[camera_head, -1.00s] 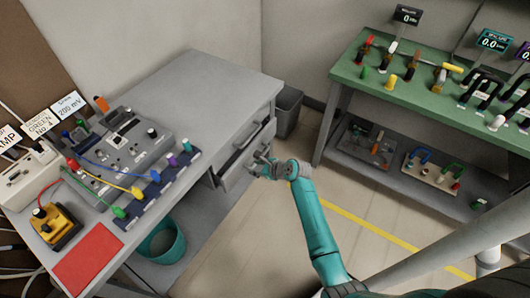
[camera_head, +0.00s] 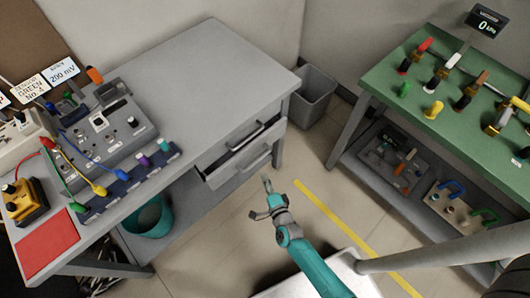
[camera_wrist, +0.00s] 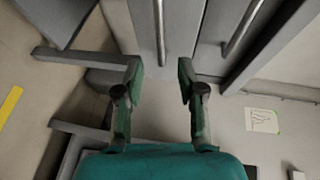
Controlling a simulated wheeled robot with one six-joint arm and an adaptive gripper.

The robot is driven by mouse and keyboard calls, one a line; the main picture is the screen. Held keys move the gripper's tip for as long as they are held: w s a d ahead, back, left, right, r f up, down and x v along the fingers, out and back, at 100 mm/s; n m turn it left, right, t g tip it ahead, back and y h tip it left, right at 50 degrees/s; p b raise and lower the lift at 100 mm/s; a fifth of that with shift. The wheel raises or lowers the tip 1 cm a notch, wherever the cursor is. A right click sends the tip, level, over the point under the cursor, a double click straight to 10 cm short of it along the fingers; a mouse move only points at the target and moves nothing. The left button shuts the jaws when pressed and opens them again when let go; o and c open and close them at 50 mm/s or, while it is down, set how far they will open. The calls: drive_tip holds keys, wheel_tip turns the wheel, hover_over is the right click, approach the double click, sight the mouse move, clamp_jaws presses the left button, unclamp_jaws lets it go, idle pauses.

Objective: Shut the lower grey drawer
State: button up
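The lower grey drawer (camera_head: 238,172) is under the right end of the grey desk in the head view. It stands partly out, with a dark gap along its top edge and a bar handle on its front. The upper drawer (camera_head: 228,146) above it looks shut. My gripper (camera_head: 262,198) is in front of and below the lower drawer's front, apart from it. In the wrist view my gripper (camera_wrist: 160,78) is open and empty, its two fingers spread. Two drawer handles show beyond the fingers; I cannot tell for certain which is which.
A grey bin (camera_head: 312,98) stands right of the desk. A teal bin (camera_head: 148,218) is under the desk. The green workbench (camera_head: 385,85) with tools and a lower shelf is at the right. Floor with a yellow line (camera_head: 335,220) lies between desk and bench.

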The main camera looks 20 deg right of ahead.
sight(258, 160)
drive_tip(key=x, duration=1)
drive_tip(key=shift+w, duration=0.35)
drive_tip(key=shift+c, duration=0.2)
clamp_jaws()
